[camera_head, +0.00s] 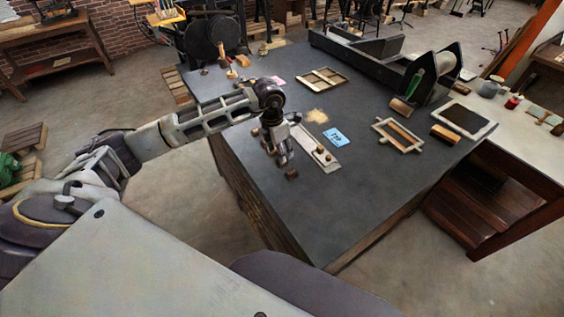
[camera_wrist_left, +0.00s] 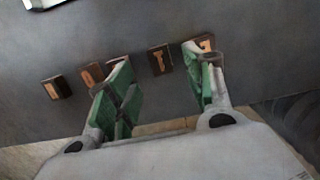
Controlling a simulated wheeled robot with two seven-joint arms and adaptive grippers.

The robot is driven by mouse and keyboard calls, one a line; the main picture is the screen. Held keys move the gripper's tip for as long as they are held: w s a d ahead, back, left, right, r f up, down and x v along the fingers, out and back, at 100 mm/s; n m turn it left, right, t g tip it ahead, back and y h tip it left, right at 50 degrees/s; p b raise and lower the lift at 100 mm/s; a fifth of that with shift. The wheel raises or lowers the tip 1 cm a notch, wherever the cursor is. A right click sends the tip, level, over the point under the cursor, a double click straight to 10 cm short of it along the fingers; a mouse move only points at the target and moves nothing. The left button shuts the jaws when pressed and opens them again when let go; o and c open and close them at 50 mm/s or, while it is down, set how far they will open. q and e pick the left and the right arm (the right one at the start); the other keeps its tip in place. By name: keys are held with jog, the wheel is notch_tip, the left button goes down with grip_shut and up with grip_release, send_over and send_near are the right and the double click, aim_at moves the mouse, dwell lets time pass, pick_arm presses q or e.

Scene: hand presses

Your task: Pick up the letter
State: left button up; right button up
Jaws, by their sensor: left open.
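Small dark wooden letter blocks with copper-coloured faces lie in a row on the dark table top, seen in the left wrist view. One letter block (camera_wrist_left: 160,58) lies between the lines of my left gripper's fingers. Another block (camera_wrist_left: 56,88) lies outside them at the left, and one (camera_wrist_left: 205,43) is partly behind the right finger. My left gripper (camera_wrist_left: 160,78) is open with green pads and holds nothing. In the head view the left gripper (camera_head: 279,159) points down over the table's near left part, with a block (camera_head: 291,174) beside it. My right gripper is not in view.
A pale strip with small blocks (camera_head: 316,149) and a blue card (camera_head: 334,137) lie right of the gripper. Wooden frames (camera_head: 398,134) and a long dark press (camera_head: 358,45) stand farther off. The table's near right surface (camera_head: 335,215) is clear.

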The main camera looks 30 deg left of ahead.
pick_arm(q)
jog(key=shift+w+d+f+p, duration=0.15)
jog(key=shift+f+p, duration=0.2)
jog(key=shift+f, duration=0.9)
jog(key=shift+w+d+f+p, duration=0.15)
jog(key=shift+f+p, duration=0.2)
jog(key=shift+f, duration=0.9)
jog(key=shift+a, duration=0.15)
jog(key=c, duration=0.8)
